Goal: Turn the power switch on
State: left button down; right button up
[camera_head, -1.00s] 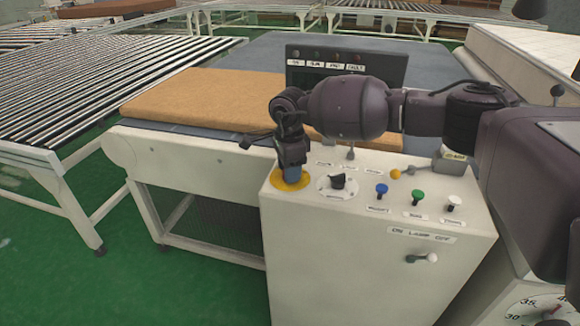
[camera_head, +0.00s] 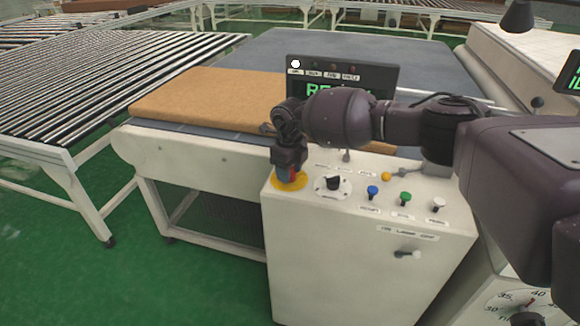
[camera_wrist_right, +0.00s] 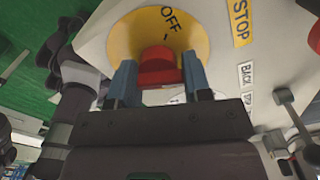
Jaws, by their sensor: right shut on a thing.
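The power switch is a red knob (camera_wrist_right: 158,72) on a round yellow plate (camera_wrist_right: 122,38), marked OFF in the right wrist view. The plate (camera_head: 277,185) lies at the left end of the white control box top (camera_head: 345,245). My right gripper (camera_head: 290,175) points down onto the knob. In the right wrist view, its two blue fingers (camera_wrist_right: 158,80) are shut on the knob's sides. The display (camera_head: 392,78) behind my arm is lit, with green letters starting "RE"; my arm hides the rest. A white lamp (camera_head: 295,64) glows at its top left. My left gripper does not show.
A tan mattress (camera_head: 205,98) lies behind on the conveyor, beside rollers (camera_head: 90,90). Green floor (camera_head: 60,280) is free at left.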

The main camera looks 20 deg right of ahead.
jog(key=shift+r+m+p, duration=0.2)
jog(key=shift+m+p, duration=0.2)
jog(key=shift+m, duration=0.5)
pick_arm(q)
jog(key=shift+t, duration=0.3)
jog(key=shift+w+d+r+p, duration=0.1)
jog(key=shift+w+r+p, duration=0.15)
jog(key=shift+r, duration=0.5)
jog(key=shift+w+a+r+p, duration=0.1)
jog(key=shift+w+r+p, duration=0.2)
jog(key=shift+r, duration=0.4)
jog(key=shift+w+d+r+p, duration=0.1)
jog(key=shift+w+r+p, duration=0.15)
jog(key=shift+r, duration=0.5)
pick_arm(e)
jog(key=shift+f+m, duration=0.15)
jog(key=shift+m, duration=1.45)
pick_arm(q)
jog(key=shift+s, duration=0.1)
pick_arm(e)
jog(key=o, duration=0.9)
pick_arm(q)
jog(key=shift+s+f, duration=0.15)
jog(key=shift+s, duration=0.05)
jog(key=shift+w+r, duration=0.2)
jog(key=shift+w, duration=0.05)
pick_arm(e)
notch_tip(320, 180, up, 11)
jog(key=shift+f, duration=0.1)
